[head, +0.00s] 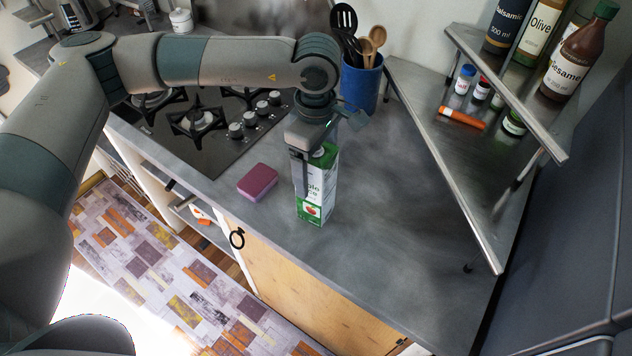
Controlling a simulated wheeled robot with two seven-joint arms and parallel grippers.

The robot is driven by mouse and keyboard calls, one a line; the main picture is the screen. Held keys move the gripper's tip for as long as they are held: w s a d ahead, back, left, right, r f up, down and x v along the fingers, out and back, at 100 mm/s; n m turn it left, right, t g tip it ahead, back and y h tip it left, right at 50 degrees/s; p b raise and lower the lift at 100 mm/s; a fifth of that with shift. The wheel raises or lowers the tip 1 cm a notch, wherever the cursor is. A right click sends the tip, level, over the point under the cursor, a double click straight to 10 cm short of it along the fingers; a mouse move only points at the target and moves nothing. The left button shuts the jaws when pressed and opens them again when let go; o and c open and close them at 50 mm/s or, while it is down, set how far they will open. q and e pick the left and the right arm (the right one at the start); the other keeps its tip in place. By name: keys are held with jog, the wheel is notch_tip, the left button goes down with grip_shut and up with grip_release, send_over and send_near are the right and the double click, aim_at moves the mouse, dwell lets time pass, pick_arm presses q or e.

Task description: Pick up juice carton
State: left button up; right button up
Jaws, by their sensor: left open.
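My left gripper (312,172) comes down from above at the carton's upper part. Its jaws are open, with one finger showing in front of the carton's left side. The gripper hides part of the carton's top and label. I cannot tell whether the fingers touch the carton. My right gripper is not in view.
A gas hob (205,125) is further left. A blue utensil holder (360,85) stands behind. A metal corner shelf (440,150) with jars and bottles is at right. The counter right of the carton is clear.

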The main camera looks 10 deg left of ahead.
aim_at(317, 156)
pick_arm(q)
jog(key=shift+w+r, duration=0.1)
grip_shut()
dwell(0.3)
jog(key=shift+r, duration=0.2)
jog(key=shift+r+b, duration=1.15)
jog(key=shift+r, duration=0.05)
jog(key=s+d+r+b, duration=0.3)
jog(key=d+r+b, duration=0.3)
jog(key=d, duration=0.5)
jog(key=shift+d+r, duration=0.2)
jog(key=shift+r, duration=0.9)
